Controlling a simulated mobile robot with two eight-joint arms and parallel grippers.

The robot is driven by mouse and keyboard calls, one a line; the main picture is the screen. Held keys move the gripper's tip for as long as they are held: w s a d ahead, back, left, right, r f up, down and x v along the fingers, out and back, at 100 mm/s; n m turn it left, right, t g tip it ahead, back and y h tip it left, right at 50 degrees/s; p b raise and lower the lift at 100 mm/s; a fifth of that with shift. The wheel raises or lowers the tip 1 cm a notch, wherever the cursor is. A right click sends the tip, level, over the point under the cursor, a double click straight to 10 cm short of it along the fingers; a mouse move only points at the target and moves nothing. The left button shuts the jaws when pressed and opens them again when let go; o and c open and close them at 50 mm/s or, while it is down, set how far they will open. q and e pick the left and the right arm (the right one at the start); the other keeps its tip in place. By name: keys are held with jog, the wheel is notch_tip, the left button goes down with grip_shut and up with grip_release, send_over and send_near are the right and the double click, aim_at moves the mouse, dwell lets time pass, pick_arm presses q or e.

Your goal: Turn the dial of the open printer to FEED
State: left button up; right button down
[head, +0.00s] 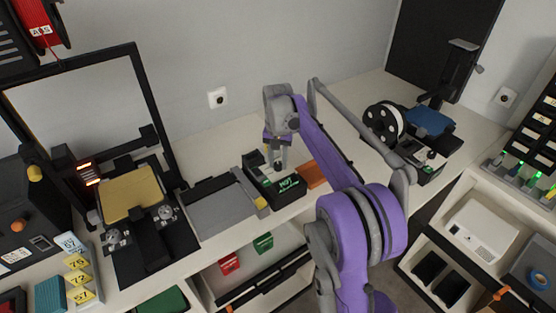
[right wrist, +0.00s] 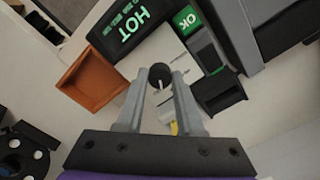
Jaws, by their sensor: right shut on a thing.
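In the right wrist view a round black dial (right wrist: 160,73) with a white pointer mark sits between the fingertips of my right gripper (right wrist: 159,80), which is shut on it. The dial is beside a black unit with a green HOT display (right wrist: 133,27) and a green OK tile (right wrist: 187,18). In the head view my right gripper (head: 277,157) points down at this unit (head: 289,185) in the middle of the bench. I cannot read any FEED mark, and the gripper covers part of the dial's surroundings. My left gripper is not in view.
An orange tray (right wrist: 92,83) lies beside the unit. A printer with a gold bed (head: 132,193) stands left, and one with a blue bed (head: 428,121) stands at the back right. A grey plate (head: 226,208) is left of the unit. Shelves with boxes are below.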

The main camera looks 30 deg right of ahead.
jog(key=shift+m, duration=1.6)
jog(key=c, duration=0.5)
grip_release()
jog(key=shift+c, duration=0.2)
